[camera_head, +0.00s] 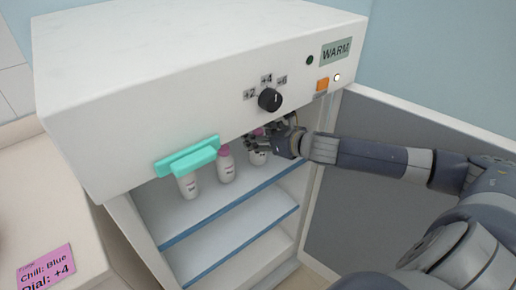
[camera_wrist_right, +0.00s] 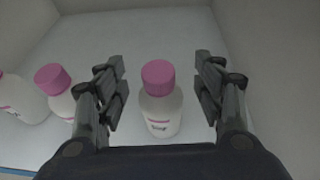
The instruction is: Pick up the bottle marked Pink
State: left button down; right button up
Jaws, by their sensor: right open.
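Three white bottles stand upright in a row on the top shelf of the open cabinet. The right one (camera_head: 257,157) is beside my right gripper (camera_head: 264,143). In the right wrist view this pink-capped bottle (camera_wrist_right: 161,105) stands between the spread fingers of my right gripper (camera_wrist_right: 160,68), with a gap on both sides. The middle bottle (camera_head: 226,167) also has a pink cap and shows left of the fingers in the wrist view (camera_wrist_right: 54,90). The left bottle (camera_head: 188,187) has its top hidden by a teal handle. The bottle labels are too small to read. My left gripper is out of view.
The teal handle (camera_head: 188,158) sticks out at the cabinet's front edge. A dial (camera_head: 270,99) and a WARM sign (camera_head: 336,49) are on its front panel. The open grey door (camera_head: 370,205) stands right. A pink note (camera_head: 47,266) lies on the left counter. The lower shelf (camera_head: 235,240) is bare.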

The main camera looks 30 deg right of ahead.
jog(key=shift+w+a+f, duration=0.15)
jog(key=shift+w+f, duration=0.05)
jog(key=shift+w, duration=0.3)
